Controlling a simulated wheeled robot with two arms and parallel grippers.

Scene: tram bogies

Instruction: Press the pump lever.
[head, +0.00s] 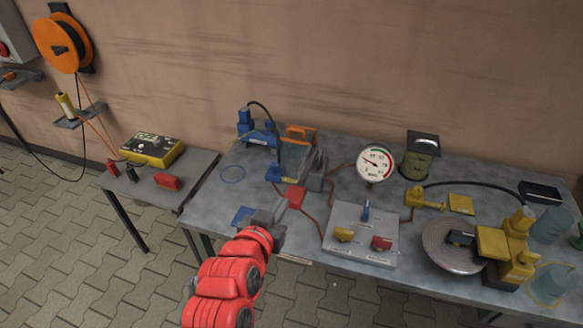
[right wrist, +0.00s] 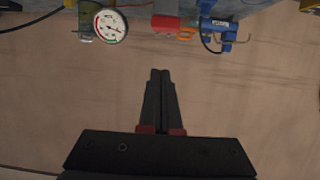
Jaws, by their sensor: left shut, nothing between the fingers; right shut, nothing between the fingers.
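A grey pump-like block (head: 314,172) stands on the table, with copper pipes leading toward the gauge and the valve panel. A red pad (head: 296,194) sits at its front and looks like the pump lever; a red block in the right wrist view (right wrist: 166,23) may be the same part. My left gripper (head: 281,207) is shut and empty, just in front of the red pad; I cannot tell whether they touch. My right gripper (right wrist: 160,74) is shut and empty in its wrist view, pointing toward the wall. It does not show in the head view.
The gauge (head: 376,163) and the valve panel (head: 351,245) with blue, yellow and red handles stand to the right. A blue tool (head: 258,132) with a black hose is behind. Yellow equipment (head: 505,245) crowds the right end. A side table (head: 196,171) stands left.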

